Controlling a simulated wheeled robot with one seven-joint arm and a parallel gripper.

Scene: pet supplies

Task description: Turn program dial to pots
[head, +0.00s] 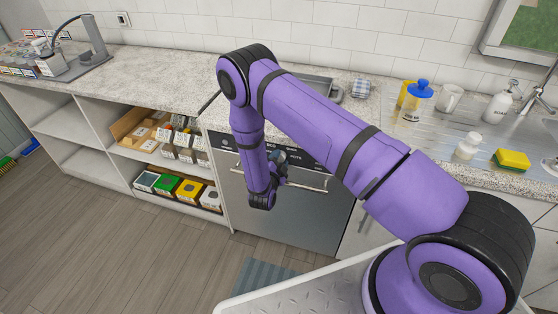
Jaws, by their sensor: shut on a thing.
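The dishwasher (310,205) is a grey steel front under the counter, with a dark control panel (312,163) along its top. Small white lettering shows on the panel on both sides of my gripper, too small to read surely. My gripper (279,157) is at the panel, partly hidden by my purple wrist, and is shut on the program dial. The dial itself is mostly hidden by the gripper, so I cannot tell which program it points to.
The dishwasher's bar handle (308,184) runs just below the panel, close to my wrist. Open shelves with boxes (180,188) stand to the left.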

